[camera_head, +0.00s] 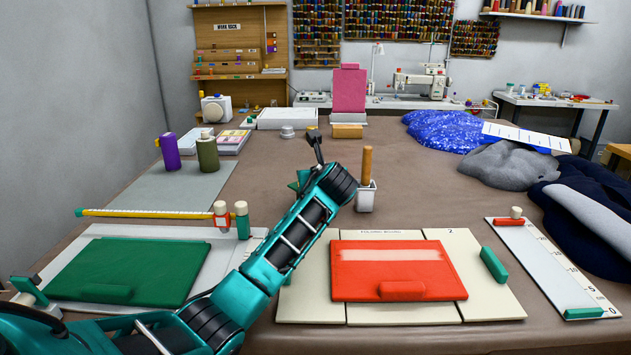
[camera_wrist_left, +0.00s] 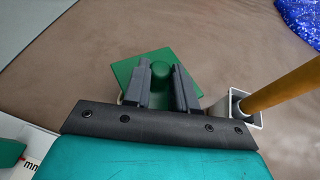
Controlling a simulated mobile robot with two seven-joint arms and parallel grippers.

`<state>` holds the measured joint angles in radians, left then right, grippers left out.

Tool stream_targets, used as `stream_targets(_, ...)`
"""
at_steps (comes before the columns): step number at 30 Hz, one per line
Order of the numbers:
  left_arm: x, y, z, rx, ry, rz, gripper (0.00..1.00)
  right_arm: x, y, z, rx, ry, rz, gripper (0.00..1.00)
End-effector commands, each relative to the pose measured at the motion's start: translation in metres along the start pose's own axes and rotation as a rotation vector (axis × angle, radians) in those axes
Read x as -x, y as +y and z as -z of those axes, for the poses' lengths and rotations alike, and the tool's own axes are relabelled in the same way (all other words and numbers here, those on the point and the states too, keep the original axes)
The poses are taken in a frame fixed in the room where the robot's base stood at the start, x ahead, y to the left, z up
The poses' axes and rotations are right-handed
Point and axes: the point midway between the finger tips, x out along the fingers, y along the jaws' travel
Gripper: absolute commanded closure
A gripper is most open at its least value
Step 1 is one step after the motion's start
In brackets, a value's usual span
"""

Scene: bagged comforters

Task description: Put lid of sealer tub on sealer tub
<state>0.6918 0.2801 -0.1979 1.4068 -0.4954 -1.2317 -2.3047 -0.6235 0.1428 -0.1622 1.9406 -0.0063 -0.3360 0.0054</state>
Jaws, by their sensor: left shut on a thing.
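A green square lid (camera_wrist_left: 190,65) with a round knob is in the left wrist view. My left gripper (camera_wrist_left: 161,72) is shut on the knob, one finger on each side. In the head view only a corner of the green lid (camera_head: 300,181) shows beside my left wrist, which hides the fingers. A small pale edge shows under the lid's left side in the wrist view; I cannot tell whether it is the sealer tub or whether the lid touches it. A white pot (camera_head: 366,198) with a wooden handle stands just right of the lid. My right gripper is not in view.
A purple bottle (camera_head: 167,151) and an olive bottle (camera_head: 208,153) stand at the left. A green panel (camera_head: 130,270) and a red panel (camera_head: 395,265) lie in front. Blue bagged fabric (camera_head: 445,130) lies at back right. The table's middle behind the pot is mostly clear.

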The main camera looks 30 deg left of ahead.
Motion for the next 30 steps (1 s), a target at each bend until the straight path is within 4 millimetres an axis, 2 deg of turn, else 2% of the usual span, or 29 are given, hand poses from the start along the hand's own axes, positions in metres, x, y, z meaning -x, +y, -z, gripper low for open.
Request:
stream_targets(8, 0.000, 0.000, 0.000, 0.001, -0.001, 0.000, 1.00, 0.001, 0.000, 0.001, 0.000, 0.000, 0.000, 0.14)
stream_targets(18, -0.004, 0.000, 0.009, 0.000, -0.001, 0.000, 1.00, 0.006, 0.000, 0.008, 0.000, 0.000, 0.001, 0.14)
stream_targets(19, -0.004, 0.000, 0.009, 0.001, -0.001, 0.000, 0.72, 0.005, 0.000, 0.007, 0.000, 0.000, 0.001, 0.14)
stream_targets(26, -0.004, 0.000, 0.010, 0.001, -0.001, 0.000, 0.50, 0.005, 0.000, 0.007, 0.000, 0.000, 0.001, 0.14)
stream_targets(30, -0.004, 0.000, 0.010, 0.001, -0.001, 0.001, 0.48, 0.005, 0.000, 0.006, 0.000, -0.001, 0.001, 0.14)
